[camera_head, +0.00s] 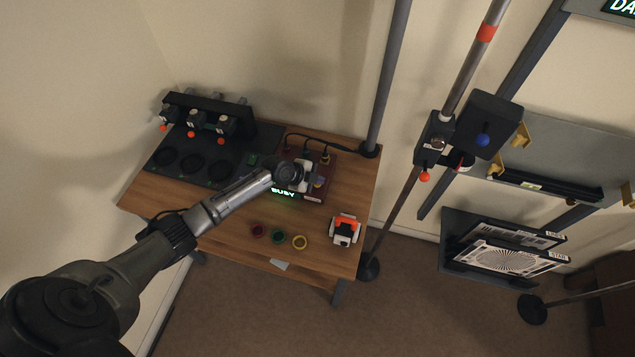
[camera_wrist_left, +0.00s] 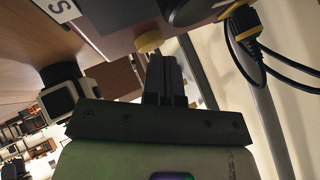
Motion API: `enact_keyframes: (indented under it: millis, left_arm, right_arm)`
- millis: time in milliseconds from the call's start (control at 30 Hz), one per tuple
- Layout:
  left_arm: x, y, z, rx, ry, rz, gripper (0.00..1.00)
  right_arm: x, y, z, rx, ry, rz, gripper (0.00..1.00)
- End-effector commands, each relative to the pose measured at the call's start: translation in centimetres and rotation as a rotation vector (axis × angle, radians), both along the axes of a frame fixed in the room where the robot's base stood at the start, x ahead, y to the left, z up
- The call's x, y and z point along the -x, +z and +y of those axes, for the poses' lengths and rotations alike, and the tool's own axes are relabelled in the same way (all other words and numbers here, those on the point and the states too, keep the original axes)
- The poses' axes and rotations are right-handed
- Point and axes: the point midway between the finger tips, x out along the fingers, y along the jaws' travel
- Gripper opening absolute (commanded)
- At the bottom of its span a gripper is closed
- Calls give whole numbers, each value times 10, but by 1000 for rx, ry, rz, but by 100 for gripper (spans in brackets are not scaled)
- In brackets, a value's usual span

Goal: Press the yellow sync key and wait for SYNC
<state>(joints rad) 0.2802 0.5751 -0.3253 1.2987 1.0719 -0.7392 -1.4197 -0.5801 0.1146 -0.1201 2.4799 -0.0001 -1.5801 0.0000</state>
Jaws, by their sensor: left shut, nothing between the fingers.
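A dark red box (camera_head: 327,168) stands at the back right of the wooden table, with cables at its rear. A lit display (camera_head: 283,192) at its front reads BUSY. My left gripper (camera_head: 316,182) is over this box, shut and empty, and hides part of it. In the left wrist view a round yellow key (camera_wrist_left: 149,42) sits on the box's face. The shut fingers (camera_wrist_left: 165,62) point at the box right beside the key. I cannot tell whether they touch it. My right gripper is not in view.
A black station (camera_head: 190,160) with several round wells stands at the table's left. Red, green and yellow rings (camera_head: 300,242) lie near the front edge. A white and orange device (camera_head: 345,230) stands at the front right.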

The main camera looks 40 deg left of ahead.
Motion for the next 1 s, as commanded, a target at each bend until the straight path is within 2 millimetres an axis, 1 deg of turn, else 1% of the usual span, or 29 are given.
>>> enact_keyframes:
  millis: [333,700,1000]
  left_arm:
    - [0,0,0,-1,0,1,0]
    - [1,15,0,0,-1,1,0]
    - [0,16,0,-1,0,1,0]
  right_arm:
    - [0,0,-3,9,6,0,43]
    - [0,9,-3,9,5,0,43]
    - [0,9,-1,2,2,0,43]
